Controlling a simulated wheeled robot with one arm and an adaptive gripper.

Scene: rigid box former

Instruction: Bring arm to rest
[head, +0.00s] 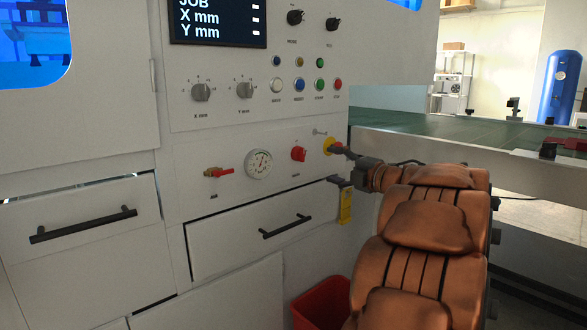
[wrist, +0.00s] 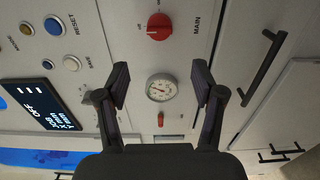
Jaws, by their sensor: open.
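My arm in its copper padded cover reaches in from the lower right of the head view. My gripper (head: 352,157) is at its far end, in front of the panel's right edge and overlapping the yellow and red knob in the picture. In the wrist view my gripper (wrist: 160,88) has its two dark fingers spread wide, with nothing between them. Behind the gap is the panel with the round gauge (wrist: 161,87). I cannot tell the exact distance from fingertips to panel.
The white machine's panel carries a red MAIN switch (head: 298,153), a red-handled valve (head: 219,173) and push buttons. Drawers with a dark handle (head: 286,226) sit below. A red bin (head: 322,303) stands by my arm. A green-topped conveyor table (head: 440,128) lies behind it.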

